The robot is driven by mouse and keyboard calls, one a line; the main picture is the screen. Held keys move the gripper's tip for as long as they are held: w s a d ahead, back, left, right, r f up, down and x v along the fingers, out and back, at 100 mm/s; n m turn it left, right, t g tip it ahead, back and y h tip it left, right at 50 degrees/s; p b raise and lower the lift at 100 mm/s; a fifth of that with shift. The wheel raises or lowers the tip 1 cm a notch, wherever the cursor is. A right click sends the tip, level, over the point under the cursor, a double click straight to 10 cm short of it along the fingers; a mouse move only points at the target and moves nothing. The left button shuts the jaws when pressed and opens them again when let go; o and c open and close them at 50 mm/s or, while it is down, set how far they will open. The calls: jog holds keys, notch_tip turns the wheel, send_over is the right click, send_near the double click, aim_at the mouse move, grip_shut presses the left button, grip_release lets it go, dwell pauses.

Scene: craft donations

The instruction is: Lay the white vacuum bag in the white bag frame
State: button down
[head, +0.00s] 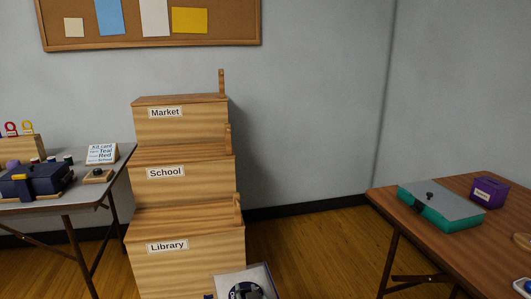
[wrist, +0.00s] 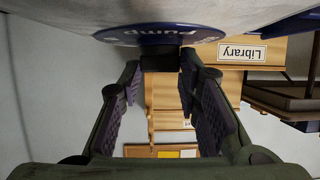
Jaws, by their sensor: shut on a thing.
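The white vacuum bag (wrist: 260,12) fills the top edge of the wrist view, with a blue disc (wrist: 120,33) marked "Pump" on it. A black stub (wrist: 160,60) stands out from the disc. My gripper (wrist: 161,68) has its two padded fingers on either side of this stub and is shut on it, so it holds the bag. I cannot make out the white bag frame in either view.
Stepped wooden boxes marked Library (head: 185,265), School (head: 180,187) and Market (head: 180,126) stand against the wall. A left table (head: 95,198) holds a dark blue case (head: 35,183). A right table (head: 420,245) holds a teal box (head: 437,207) and purple box (head: 488,192).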

jog(key=s+d+f+m+h, duration=0.1)
jog(key=s+f, duration=0.1)
jog(key=s+d+f+m+h+b, duration=0.1)
jog(key=s+f, duration=0.1)
jog(key=f, duration=0.1)
jog(key=s+d+f+m+h, duration=0.1)
jog(key=s+d+f+h, duration=0.1)
jog(key=shift+f+t+b, duration=0.25)
jog(key=shift+t+b, duration=0.05)
jog(key=shift+b, duration=0.1)
jog(key=s+m+h, duration=0.1)
jog(key=s+d+m+h+b, duration=0.1)
jog(key=s+f, duration=0.1)
jog(key=s, duration=0.1)
jog(key=shift+d+f+m+h, duration=0.1)
jog(key=shift+d+m+h, duration=0.1)
jog(key=shift+m+h, duration=0.2)
jog(key=shift+s+d+r+m+h+b, duration=0.15)
jog(key=shift+s+r+m+h+b, duration=0.15)
jog(key=shift+s+m+h+b, duration=0.25)
notch_tip(320, 180, down, 11)
jog(key=s+m+g+h, duration=0.1)
jog(key=s+m+h, duration=0.1)
jog(key=shift+s+f+g, duration=0.15)
jog(key=shift+s+g, duration=0.05)
jog(key=shift+g, duration=0.2)
jog(key=shift+h, duration=0.25)
